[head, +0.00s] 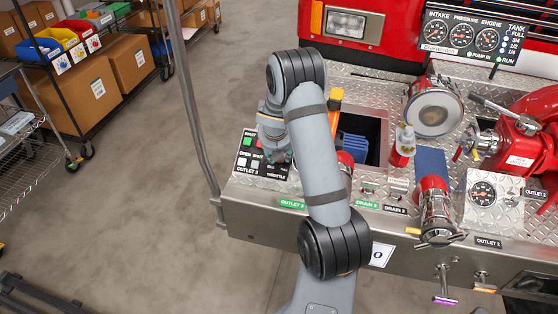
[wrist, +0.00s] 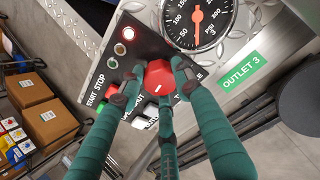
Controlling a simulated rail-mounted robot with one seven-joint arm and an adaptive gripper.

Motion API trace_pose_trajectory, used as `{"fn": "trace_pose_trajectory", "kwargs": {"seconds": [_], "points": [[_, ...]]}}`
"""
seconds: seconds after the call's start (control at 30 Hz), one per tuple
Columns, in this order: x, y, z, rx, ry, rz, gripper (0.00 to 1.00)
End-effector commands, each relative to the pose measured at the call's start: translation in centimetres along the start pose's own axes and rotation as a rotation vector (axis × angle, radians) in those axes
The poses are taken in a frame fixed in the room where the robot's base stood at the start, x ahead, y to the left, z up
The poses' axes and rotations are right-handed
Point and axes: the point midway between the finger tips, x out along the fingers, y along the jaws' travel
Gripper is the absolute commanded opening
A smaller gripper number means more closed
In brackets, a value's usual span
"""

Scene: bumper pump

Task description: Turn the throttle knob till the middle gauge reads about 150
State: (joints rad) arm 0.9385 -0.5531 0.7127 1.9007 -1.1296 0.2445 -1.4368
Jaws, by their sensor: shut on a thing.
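The throttle knob (wrist: 158,78) is red and faceted with a white mark, on the black control panel (wrist: 112,62). My gripper (wrist: 156,88) has green fingers closed around the knob from both sides, with another finger below it. In the head view my gripper (head: 274,140) is over the panel (head: 248,150), and the knob is hidden there. The middle gauge (head: 463,37), labelled PRESSURE, is on the upper right gauge panel (head: 455,52). Its needle is too small to read surely.
A round gauge (wrist: 198,18) with an orange needle is beside the knob. A white switch (wrist: 150,112) and lit round lamp (wrist: 128,34) are close to my fingers. A grey upright pole (head: 190,110) stands left of the panel. Pump valves (head: 436,205) are to the right.

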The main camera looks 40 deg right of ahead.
Motion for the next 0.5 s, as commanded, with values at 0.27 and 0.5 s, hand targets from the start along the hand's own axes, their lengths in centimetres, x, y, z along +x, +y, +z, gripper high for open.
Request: {"fn": "trace_pose_trajectory", "kwargs": {"seconds": [0.27, 0.5], "points": [[0.42, -0.11, -0.20, 0.264, -0.013, 0.025, 0.07], [0.43, -0.15, -0.24, 0.491, -0.022, 0.047, 0.07]]}}
